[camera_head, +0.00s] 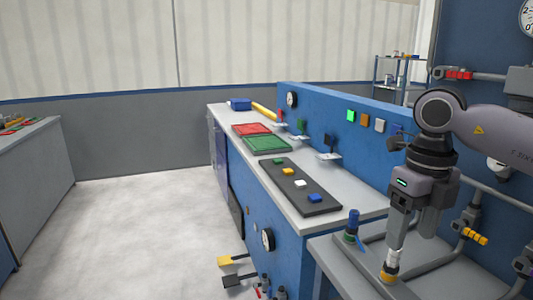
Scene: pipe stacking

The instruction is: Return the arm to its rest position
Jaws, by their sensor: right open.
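My right arm comes in from the right edge, and its gripper (412,228) points down over the grey bench at the lower right. The gripper is open. Just below its left finger a short upright stack with a white piece (393,257) and a yellow-orange piece (388,275) stands on the bench fixture. I cannot tell whether the finger touches it. Another upright stack, with blue and green pieces (352,222), stands to the left of the gripper. My left gripper is not in view.
A long counter holds a black strip (318,198) with coloured blocks, a green tray (268,144) and a red tray (250,129). Pipes and a yellow-handled valve (476,236) are close to the right of my gripper. The floor (150,230) at left is clear.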

